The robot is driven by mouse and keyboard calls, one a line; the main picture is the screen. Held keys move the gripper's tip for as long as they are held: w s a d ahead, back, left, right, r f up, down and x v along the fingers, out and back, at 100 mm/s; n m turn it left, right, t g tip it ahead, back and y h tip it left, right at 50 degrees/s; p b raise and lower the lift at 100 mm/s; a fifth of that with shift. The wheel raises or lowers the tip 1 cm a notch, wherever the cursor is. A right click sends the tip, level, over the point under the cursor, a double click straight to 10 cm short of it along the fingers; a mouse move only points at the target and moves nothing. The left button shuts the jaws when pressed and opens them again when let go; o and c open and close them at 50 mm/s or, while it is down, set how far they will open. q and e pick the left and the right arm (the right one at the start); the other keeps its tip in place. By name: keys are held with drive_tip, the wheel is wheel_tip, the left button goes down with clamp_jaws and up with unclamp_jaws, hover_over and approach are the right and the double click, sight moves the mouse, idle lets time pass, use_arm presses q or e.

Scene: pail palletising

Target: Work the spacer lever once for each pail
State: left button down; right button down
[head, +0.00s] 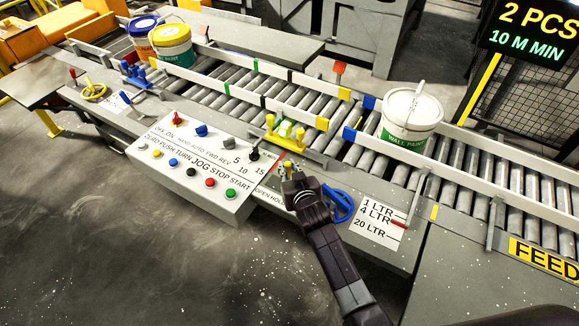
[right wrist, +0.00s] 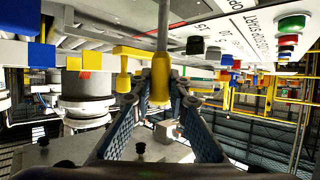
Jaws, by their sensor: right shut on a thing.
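My right gripper (head: 290,170) is at the front edge of the conveyor, beside the "OPEN HOLD" lettering of the control panel. In the right wrist view its two dark fingers (right wrist: 165,98) are shut on the yellow knob of a lever (right wrist: 162,75) with a metal rod. In the head view the gripper mostly hides this lever. A white pail (head: 409,118) with a green wall paint label stands upright on the rollers, right of the lever.
A yellow fitting (head: 284,133) sits at the conveyor edge behind the gripper. A blue ring handle (head: 340,205) is just right of it. The control panel (head: 195,165) with coloured buttons is to the left. A sign (head: 535,35) reads 2 PCS. The rollers between the pails are clear.

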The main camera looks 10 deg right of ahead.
use_arm(q)
drive_tip(key=shift+a, duration=0.15)
use_arm(e)
drive_tip(key=c, duration=1.8)
unclamp_jaws()
use_arm(q)
drive_tip(key=shift+s, duration=0.15)
use_arm(e)
drive_tip(key=v, duration=1.2)
drive_tip(key=shift+r, duration=0.1)
